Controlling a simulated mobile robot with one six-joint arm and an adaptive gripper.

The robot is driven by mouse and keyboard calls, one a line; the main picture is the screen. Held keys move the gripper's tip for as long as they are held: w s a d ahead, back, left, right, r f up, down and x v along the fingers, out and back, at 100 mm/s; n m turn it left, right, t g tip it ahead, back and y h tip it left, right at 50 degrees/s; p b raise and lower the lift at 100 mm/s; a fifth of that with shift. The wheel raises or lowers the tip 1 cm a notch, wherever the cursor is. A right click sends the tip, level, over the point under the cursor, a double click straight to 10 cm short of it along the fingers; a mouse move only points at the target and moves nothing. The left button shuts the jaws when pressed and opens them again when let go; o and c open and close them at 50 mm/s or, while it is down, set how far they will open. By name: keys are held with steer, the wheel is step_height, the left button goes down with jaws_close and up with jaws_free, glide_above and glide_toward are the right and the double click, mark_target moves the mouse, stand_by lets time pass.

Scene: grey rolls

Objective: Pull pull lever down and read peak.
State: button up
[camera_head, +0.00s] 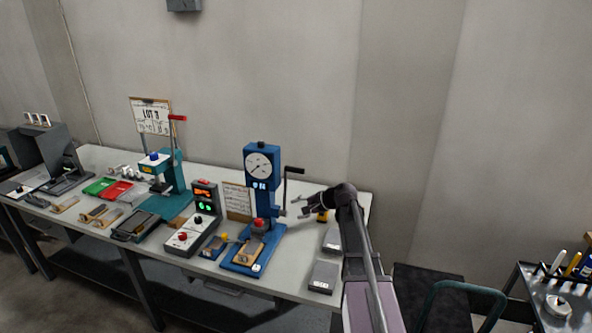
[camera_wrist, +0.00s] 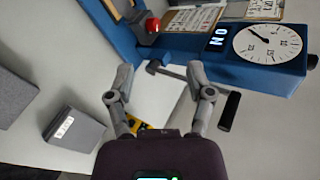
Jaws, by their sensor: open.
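The blue tester (camera_head: 262,200) stands on the bench with a round white dial (camera_head: 262,165) on its head and a small panel reading "0 N". Its pull lever (camera_head: 285,190) is on the right side, with a black handle (camera_head: 294,170) raised at the top. My gripper (camera_head: 302,206) is open, just right of the lever. In the wrist view my open gripper (camera_wrist: 160,72) faces the tester's column, and the lever runs behind the right finger, with its black handle (camera_wrist: 229,111) beyond that finger. I cannot tell whether they touch. The dial (camera_wrist: 267,43) also shows there.
A red knob (camera_wrist: 153,24) sits low on the tester. Grey blocks (camera_head: 324,276) lie on the bench's right end. A box with green lights (camera_head: 204,198) and a teal press (camera_head: 165,180) stand to the left. A tool cart (camera_head: 555,300) is at far right.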

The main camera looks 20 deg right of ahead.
mark_target(296, 170)
steer(key=w+d+r+m+t, duration=0.2)
steer(key=w+d+r+m, duration=0.1)
steer(key=d, duration=0.3)
steer(key=w+d+r+m+t, duration=0.3)
steer(key=w+d+r, duration=0.1)
steer(key=d, duration=0.3)
steer(key=shift+w+y+p, duration=0.3)
steer(key=shift+w, duration=0.05)
steer(key=shift+w+a, duration=0.1)
steer(key=b+x, duration=0.3)
steer(key=x, duration=1)
steer(key=shift+w+a+f, duration=0.1)
steer(key=shift+w+a, duration=0.1)
steer(key=shift+w, duration=0.05)
jaws_close()
